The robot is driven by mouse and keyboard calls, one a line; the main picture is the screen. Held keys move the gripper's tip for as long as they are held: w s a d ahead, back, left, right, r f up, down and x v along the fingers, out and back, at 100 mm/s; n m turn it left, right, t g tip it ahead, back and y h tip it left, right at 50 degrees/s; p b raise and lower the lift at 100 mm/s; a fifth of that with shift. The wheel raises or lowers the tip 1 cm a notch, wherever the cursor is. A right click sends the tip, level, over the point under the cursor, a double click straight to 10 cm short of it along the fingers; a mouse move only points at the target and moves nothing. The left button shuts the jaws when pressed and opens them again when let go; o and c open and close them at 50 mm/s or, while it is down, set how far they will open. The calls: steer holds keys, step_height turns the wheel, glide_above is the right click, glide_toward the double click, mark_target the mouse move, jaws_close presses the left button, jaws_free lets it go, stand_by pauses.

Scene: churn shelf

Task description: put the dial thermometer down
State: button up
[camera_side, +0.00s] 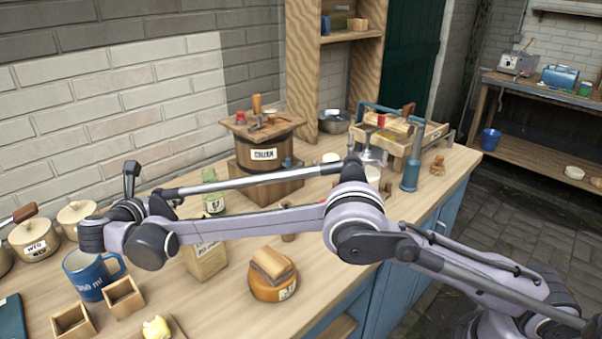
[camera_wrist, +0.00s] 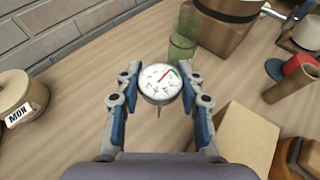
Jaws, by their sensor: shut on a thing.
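The dial thermometer (camera_wrist: 160,82) has a round white face with a red and green mark, and a short stem shows below it. In the wrist view it sits between the two blue-grey fingers of my gripper (camera_wrist: 159,78), which are shut on it. Bare wooden counter (camera_wrist: 85,95) shows around it. The gap between the stem's tip and the counter cannot be judged. In the side view my wrist hides the fingers and the thermometer.
A green glass jar (camera_wrist: 181,49) stands just beyond the thermometer, and a beige carton (camera_wrist: 248,135) stands to the right. A lidded crock marked MON (camera_wrist: 20,98) is at the left. A blue mug (camera_side: 88,277) and small wooden boxes (camera_side: 124,299) stand nearer the side camera.

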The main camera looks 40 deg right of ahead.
steer(key=shift+f, duration=2.1)
steer(key=o, duration=0.9)
steer(key=shift+f, duration=0.15)
